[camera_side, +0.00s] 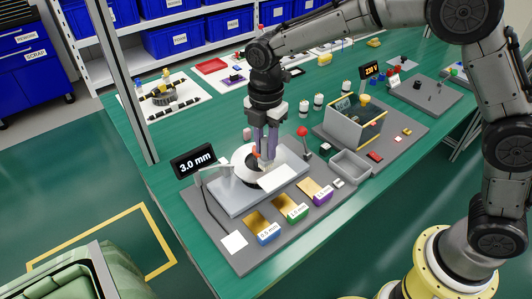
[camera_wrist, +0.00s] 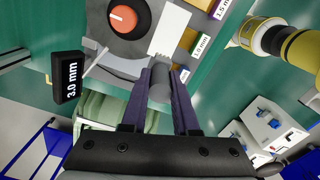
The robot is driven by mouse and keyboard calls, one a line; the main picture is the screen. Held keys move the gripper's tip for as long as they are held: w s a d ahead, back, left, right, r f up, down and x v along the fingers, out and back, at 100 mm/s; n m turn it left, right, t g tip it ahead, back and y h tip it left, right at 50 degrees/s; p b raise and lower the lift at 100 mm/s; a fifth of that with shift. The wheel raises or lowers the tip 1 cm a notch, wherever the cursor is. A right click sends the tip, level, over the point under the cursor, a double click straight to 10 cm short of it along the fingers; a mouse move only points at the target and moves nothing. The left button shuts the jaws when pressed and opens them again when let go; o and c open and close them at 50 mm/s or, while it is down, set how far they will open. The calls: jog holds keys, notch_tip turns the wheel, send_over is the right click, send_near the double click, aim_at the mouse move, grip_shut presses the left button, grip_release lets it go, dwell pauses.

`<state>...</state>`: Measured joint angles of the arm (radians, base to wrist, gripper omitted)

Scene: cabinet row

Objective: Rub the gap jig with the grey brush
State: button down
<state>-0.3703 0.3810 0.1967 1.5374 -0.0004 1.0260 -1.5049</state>
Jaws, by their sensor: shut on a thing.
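The gap jig (camera_side: 231,198) is a light grey block on a darker base plate, carrying a pale round disc with a dark centre and an orange knob (camera_wrist: 123,18). My gripper (camera_side: 265,158) points down over the jig beside the knob. In the wrist view, my gripper (camera_wrist: 160,82) is shut on a grey cylindrical piece, which looks like the handle of the grey brush (camera_wrist: 159,92). A white flat piece (camera_wrist: 169,30) lies beyond it, over the jig's right side; it also shows in the side view (camera_side: 278,179). Whether the brush touches the jig is hidden.
A display reading 3.0 mm (camera_side: 193,161) stands left of the jig. Gauge blocks marked blue (camera_side: 267,234), green (camera_side: 297,213) and purple (camera_side: 322,197) lie in front. A red-topped lever (camera_side: 302,132), a grey tray (camera_side: 350,165) and an open box (camera_side: 352,128) stand to the right.

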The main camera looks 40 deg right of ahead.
jog(key=shift+r, duration=0.9)
jog(key=shift+n, duration=0.3)
